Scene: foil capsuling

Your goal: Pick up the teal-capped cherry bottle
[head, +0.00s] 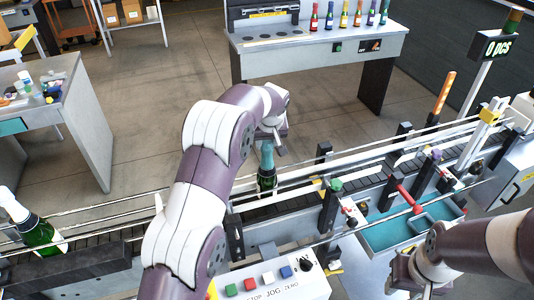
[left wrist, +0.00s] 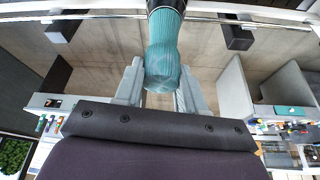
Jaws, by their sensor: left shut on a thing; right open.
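The teal-capped bottle (head: 267,181) stands upright at the conveyor in the middle of the head view, dark green with a pale label and teal foil over its neck. My left gripper (head: 272,141) is shut on its teal top. In the left wrist view the teal cap (left wrist: 162,58) sits between the two fingers of my left gripper (left wrist: 160,85), with the darker bottle body beyond. I cannot tell whether the bottle's base touches the belt. My right gripper (head: 402,272) is open and empty at the lower right, near the teal tray.
Guide rails (head: 384,152) run along the belt. A teal tray (head: 392,236) and button panel (head: 266,284) lie in front. Several small coloured bottles (head: 343,15) line the back counter (head: 310,48).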

